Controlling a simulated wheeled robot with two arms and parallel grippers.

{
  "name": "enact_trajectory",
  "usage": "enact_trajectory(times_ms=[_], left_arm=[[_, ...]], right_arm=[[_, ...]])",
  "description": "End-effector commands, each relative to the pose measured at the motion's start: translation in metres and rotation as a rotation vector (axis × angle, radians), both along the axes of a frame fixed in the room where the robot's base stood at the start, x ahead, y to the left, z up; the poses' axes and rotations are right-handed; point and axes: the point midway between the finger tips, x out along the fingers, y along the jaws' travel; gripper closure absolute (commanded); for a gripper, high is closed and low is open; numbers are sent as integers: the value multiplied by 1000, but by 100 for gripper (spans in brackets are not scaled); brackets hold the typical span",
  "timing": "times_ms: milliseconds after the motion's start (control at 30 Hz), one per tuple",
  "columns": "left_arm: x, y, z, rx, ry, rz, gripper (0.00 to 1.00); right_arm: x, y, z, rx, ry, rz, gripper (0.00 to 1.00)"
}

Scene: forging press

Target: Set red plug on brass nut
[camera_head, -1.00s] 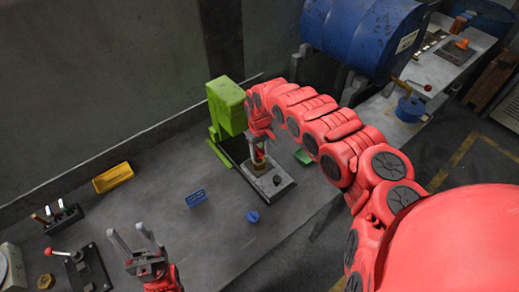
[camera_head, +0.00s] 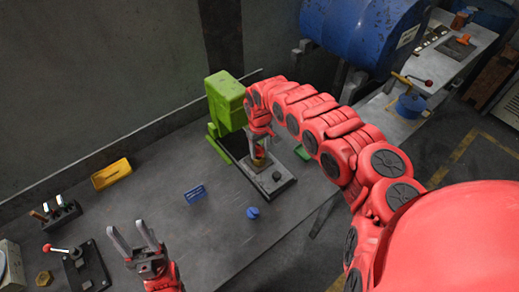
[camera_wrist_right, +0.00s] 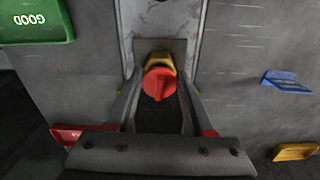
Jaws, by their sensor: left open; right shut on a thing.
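A round red plug (camera_wrist_right: 159,84) with a raised bar across its face is between the fingers of my right gripper (camera_wrist_right: 160,97), which is shut on it. A yellow brass nut (camera_wrist_right: 160,60) shows directly behind the plug in the right wrist view; whether they touch cannot be told. In the head view the brass nut (camera_head: 259,163) stands on the dark base of the green press, just below my right gripper (camera_head: 260,146), which largely hides the plug. My left gripper (camera_head: 136,242) is open and empty over the near left bench.
The green press (camera_head: 225,101) stands close beside my right gripper. A yellow tray (camera_head: 111,174), blue sign (camera_head: 195,194), blue knob (camera_head: 253,212) and another brass nut (camera_head: 44,278) are on the bench. A green GOOD bin (camera_wrist_right: 36,20) lies beside the press. The middle bench is mostly clear.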

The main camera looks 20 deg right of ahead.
Motion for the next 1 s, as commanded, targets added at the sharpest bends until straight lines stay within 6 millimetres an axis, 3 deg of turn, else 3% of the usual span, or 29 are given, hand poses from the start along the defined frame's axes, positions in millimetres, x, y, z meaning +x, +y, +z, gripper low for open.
enact_trajectory(times_ms=[833, 867, 1000], left_arm=[[0, 0, -10, 0, 0, 0, 50], [0, 0, -10, 0, 0, 0, 50], [0, 0, -9, 0, 0, 0, 50]], right_arm=[[0, 0, -14, 0, 1, 0, 65], [0, 0, -13, 0, 0, 0, 46], [0, 0, -13, 0, 0, 0, 21]])
